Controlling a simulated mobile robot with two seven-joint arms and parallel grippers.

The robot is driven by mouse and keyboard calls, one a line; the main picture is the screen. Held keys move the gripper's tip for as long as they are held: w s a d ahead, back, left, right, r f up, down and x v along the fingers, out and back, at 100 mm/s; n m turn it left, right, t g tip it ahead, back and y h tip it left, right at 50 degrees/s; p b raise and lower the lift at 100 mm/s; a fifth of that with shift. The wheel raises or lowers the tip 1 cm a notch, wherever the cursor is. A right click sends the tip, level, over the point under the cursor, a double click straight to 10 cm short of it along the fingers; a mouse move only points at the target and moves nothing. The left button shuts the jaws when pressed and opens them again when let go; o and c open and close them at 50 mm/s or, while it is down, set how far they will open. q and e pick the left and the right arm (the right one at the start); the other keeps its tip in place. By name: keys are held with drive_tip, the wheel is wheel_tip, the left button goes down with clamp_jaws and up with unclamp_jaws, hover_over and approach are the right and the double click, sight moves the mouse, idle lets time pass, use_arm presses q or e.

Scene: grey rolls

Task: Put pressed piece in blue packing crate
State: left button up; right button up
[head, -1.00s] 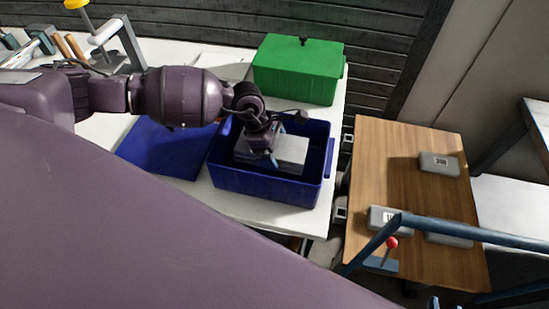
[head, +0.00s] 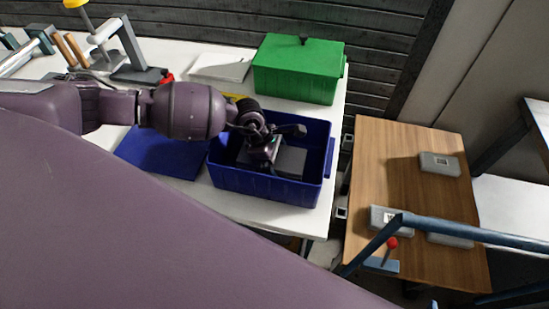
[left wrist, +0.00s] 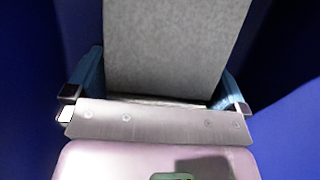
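The blue packing crate (head: 265,190) stands open near the right end of the white table. My left gripper (head: 265,160) reaches down inside it. The pressed piece, a flat grey block (head: 291,161), lies inside the crate walls at the gripper. In the left wrist view the grey block (left wrist: 170,45) sits between the two blue fingers, which appear to touch its sides, so the gripper looks shut on it. Whether the block rests on the crate floor is hidden. My right gripper cannot be made out.
A blue flat panel (head: 165,150) lies left of the crate, and a green lidded box (head: 298,72) stands behind it. A wooden table (head: 405,165) to the right carries several grey blocks (head: 439,164). A blue frame with a red knob (head: 391,243) stands in front.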

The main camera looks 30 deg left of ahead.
use_arm(q)
drive_tip(key=shift+r, duration=0.25)
drive_tip(key=v, duration=1.2)
drive_tip(key=shift+s+a+f, duration=0.1)
